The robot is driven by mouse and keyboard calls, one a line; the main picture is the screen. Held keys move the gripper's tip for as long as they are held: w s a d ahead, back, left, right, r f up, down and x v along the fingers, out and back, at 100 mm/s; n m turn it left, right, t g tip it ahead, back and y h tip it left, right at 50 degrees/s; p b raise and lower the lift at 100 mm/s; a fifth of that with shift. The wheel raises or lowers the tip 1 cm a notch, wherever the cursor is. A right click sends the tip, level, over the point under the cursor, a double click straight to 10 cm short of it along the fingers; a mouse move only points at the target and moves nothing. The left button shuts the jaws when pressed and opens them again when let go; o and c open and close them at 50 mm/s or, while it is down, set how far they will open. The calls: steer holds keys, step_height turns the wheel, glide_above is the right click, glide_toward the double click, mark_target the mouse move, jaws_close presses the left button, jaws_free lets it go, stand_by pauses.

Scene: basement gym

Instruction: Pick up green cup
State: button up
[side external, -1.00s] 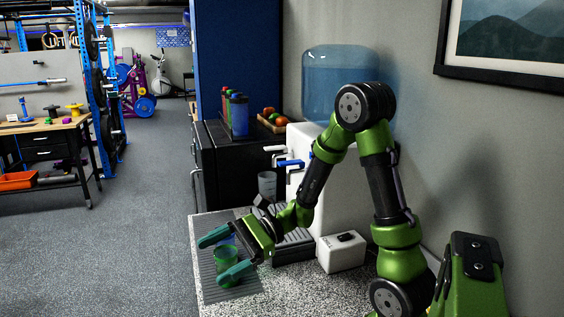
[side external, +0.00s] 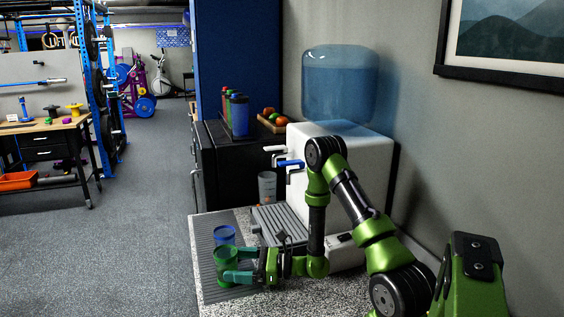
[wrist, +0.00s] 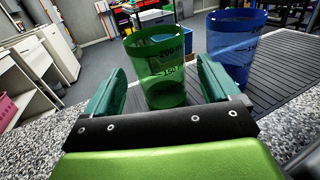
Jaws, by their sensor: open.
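The green cup (side external: 226,268) is clear green and stands upright on the grey ribbed mat (side external: 207,262) at the counter's left side. In the wrist view the green cup (wrist: 158,62) shows measuring marks and stands between the fingertips, with a gap visible on the left. My gripper (side external: 236,265) is low and level, its fingers pointing left at the cup. In the wrist view my gripper (wrist: 160,75) is open and holds nothing.
A blue cup (side external: 225,232) stands close behind the green one; it also shows at right in the wrist view (wrist: 240,40). The water dispenser (side external: 310,150), drip tray (side external: 277,222) and a white box (side external: 345,253) are behind and right. The counter edge is at left.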

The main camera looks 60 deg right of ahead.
mark_target(220, 264)
steer(key=x, duration=0.5)
steer(key=shift+c, duration=0.3)
steer(key=c, duration=1)
